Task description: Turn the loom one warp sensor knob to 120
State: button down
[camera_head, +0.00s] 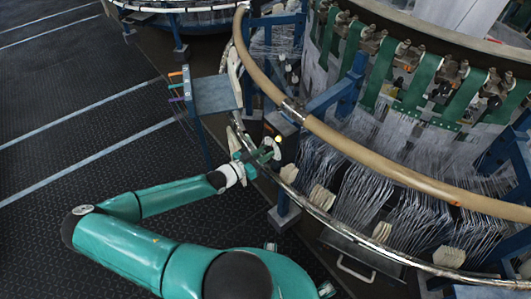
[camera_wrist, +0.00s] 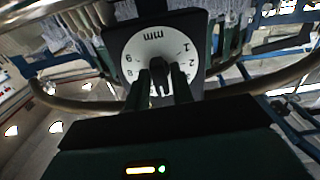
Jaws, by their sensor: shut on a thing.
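The warp sensor knob (camera_wrist: 159,78) is a small dark knob at the middle of a white round dial (camera_wrist: 148,55) marked "mm" with digits around its edge, seen upside down in the wrist view. The dial sits on a dark box (camera_head: 287,135) on the loom's frame. My gripper (camera_head: 267,153) is at this box in the head view. In the wrist view my two dark fingers (camera_wrist: 160,82) stand on either side of the knob and are shut on it. The head view does not show the knob's face, and its exact setting cannot be read.
A tan ring rail (camera_head: 350,150) of the loom curves close around the box. Below it are many white threads (camera_head: 360,195) and a lower metal ring. A blue-grey stand (camera_head: 215,95) with coloured handles is to the left. The dark floor (camera_head: 90,125) at left is open.

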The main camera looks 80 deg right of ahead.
jog(key=c, duration=1.4)
grip_release()
jog(key=v, duration=0.7)
